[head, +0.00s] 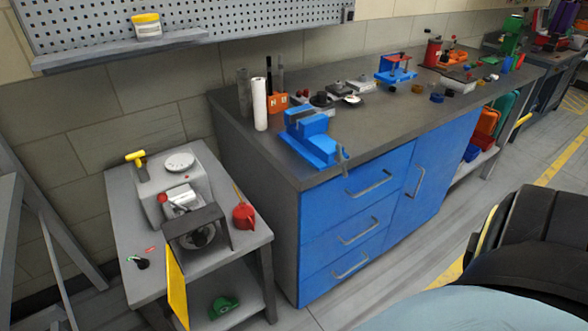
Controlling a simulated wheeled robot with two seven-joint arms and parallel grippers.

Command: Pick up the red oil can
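A red oil can (244,216) with a thin spout pointing up and left stands on the right side of the small grey table (135,215). It is just right of a grey bench machine (185,205) with a dark front guard. Another red container (432,53) stands far back on the long workbench; it is too small to tell what it is. Neither of my grippers is in view, so nothing is seen near the can.
The blue-fronted workbench (300,235) stands right of the small table, with a blue vise (310,138) at its near corner. A yellow panel (176,288) hangs at the table's front. A large black object (520,240) fills the lower right. Floor before the drawers is clear.

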